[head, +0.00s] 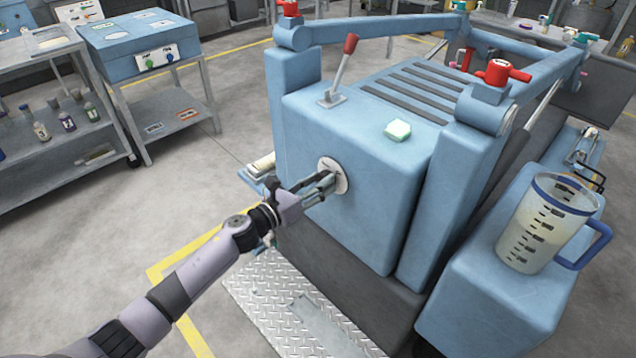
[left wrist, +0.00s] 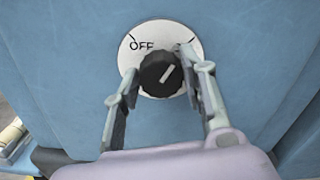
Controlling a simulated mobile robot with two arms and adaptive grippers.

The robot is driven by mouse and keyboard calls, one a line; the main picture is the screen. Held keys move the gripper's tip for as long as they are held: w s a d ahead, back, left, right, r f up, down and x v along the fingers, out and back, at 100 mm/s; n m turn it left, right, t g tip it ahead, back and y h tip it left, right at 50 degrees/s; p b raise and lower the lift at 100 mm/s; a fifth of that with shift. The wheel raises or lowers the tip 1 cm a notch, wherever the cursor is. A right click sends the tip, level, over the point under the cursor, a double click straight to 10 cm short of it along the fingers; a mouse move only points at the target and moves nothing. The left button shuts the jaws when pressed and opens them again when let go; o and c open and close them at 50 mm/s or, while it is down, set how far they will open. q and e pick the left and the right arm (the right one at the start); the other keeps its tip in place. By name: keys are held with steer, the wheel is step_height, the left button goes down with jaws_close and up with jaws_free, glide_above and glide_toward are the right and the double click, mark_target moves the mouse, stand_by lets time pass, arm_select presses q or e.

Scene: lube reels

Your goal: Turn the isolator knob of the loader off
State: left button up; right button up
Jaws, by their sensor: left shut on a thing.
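The isolator knob (left wrist: 160,75) is black and round, on a white round plate (left wrist: 183,33) marked OFF at its upper left; the plate also shows in the head view (head: 333,165). The knob's white pointer line slants to the upper right, away from OFF. The plate is on the front of the blue loader (head: 370,215). My left gripper (head: 325,185) is shut on the knob, one finger on each side. In the head view its fingers hide the knob. My right gripper is not in view.
A measuring jug (head: 545,222) stands on the right-hand blue box. A steel tread plate (head: 265,290) lies below. A blue cabinet (head: 140,45) stands at the left.

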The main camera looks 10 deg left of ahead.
arm_select(q)
steer(key=shift+a+f+n+p, duration=0.15)
steer(key=shift+n+p, duration=0.65)
steer(key=shift+n, duration=2.9)
steer(key=shift+f+n+p, duration=0.1)
steer(key=shift+n+p, duration=0.65)
steer(key=shift+n, duration=2.95)
steer(key=o, duration=1.2)
steer(key=shift+c, duration=0.2)
steer(key=v, duration=1.2)
